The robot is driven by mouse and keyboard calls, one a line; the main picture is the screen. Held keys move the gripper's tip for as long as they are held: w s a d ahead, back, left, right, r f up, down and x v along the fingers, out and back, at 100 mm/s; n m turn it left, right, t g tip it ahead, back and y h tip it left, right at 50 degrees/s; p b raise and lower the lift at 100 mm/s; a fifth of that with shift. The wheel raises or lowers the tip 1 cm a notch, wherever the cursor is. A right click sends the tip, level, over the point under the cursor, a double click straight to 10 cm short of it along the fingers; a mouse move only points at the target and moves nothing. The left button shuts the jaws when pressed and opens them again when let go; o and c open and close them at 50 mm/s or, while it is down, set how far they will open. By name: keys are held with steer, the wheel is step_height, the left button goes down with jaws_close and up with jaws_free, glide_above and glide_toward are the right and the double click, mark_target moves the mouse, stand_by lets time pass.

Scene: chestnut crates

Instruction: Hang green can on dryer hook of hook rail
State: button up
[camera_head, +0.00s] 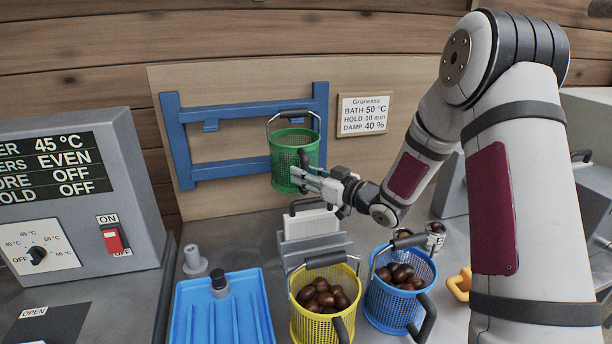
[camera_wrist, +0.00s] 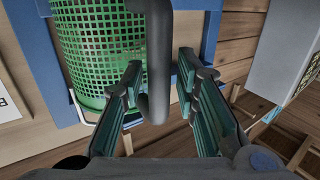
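The green can (camera_head: 284,154), a mesh basket, is upright in front of the right part of the blue hook rail (camera_head: 176,140). Its wire bail stands up, with the dark grip at the rail's upper bar. The can appears to hang there, but the hook behind the grip is hidden. One empty hook (camera_head: 210,126) shows further left. My gripper (camera_head: 303,180) is at the can's lower front. In the wrist view the can (camera_wrist: 98,50) is close, and its dark side handle (camera_wrist: 158,60) stands between my fingers, with gaps visible on both sides.
A yellow basket (camera_head: 297,318) and a blue basket (camera_head: 375,310), both with chestnuts, stand below. A blue tray (camera_head: 220,315) and a grey control box (camera_head: 135,190) are at left. A sign (camera_head: 364,114) is right of the rail.

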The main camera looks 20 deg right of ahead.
steer(key=shift+s+f, duration=0.1)
steer(key=shift+f, duration=0.1)
steer(key=v, duration=1.1)
steer(key=shift+s+d+r, duration=0.25)
steer(key=shift+s, duration=0.1)
steer(key=s+d+r+m+g+h, duration=0.3)
steer(key=s+r+m+g+h, duration=0.15)
steer(key=s+r+h, duration=0.6)
steer(key=s+a+f+m+g, duration=0.1)
steer(key=s+a+g, duration=0.2)
steer(key=s, duration=0.8)
steer(key=s+a+f+m+g+y, duration=0.1)
steer(key=s+a+g, duration=0.2)
steer(key=s, duration=0.9)
steer(key=a+p, duration=0.1)
steer(key=a, duration=0.2)
steer(key=shift+f, duration=0.15)
